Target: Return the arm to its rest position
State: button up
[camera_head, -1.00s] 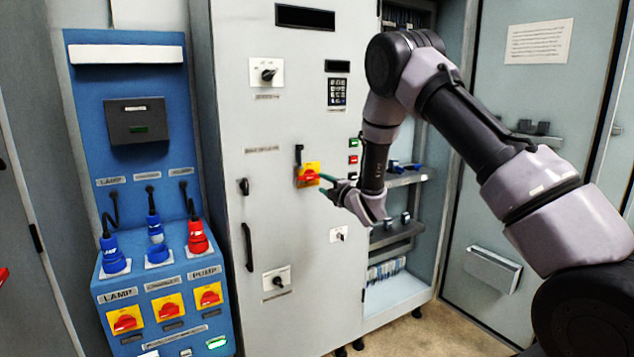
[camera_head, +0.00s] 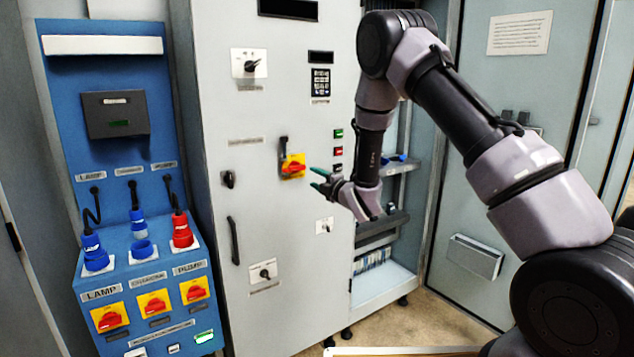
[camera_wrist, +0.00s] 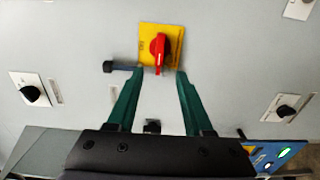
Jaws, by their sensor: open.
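My arm reaches in from the right in the head view, bent at the elbow, with its forearm hanging down. My gripper (camera_head: 318,180) is at the front of the grey cabinet (camera_head: 270,210), just right of the red and yellow rotary switch (camera_head: 293,166). In the wrist view my gripper (camera_wrist: 156,85) has its two green fingers apart with nothing between them. The red and yellow switch (camera_wrist: 160,46) shows just beyond the fingertips, its red handle near upright in that view. The fingers look clear of it, though the exact gap is hard to tell.
A blue panel (camera_head: 108,160) with plugs and several red and yellow switches stands at left. Open shelves (camera_head: 385,280) lie behind my forearm. A grey door (camera_head: 500,180) with a wall box is at right. Floor shows at the bottom middle.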

jog(key=w+d+r+m+h, duration=0.1)
jog(key=d+r+m+h, duration=0.4)
jog(key=d+r+m, duration=0.45)
jog(key=s+d+r+m+g+h, duration=0.2)
jog(key=s+d+r+m+h, duration=0.1)
jog(key=s+d+r+m, duration=0.6)
jog(key=s+d+r+m+g, duration=0.1)
jog(key=s+d+m+g, duration=0.1)
jog(key=s, duration=0.8)
jog(key=s+d+r+m+g, duration=0.1)
jog(key=s+m, duration=0.4)
jog(key=s, duration=0.6)
jog(key=s+d+r+m+g, duration=0.2)
jog(key=s+d, duration=0.3)
jog(key=s, duration=0.5)
jog(key=shift+s+d+m+g, duration=0.3)
jog(key=shift+m+g, duration=0.2)
jog(key=shift+m, duration=0.25)
jog(key=shift+w+r, duration=0.1)
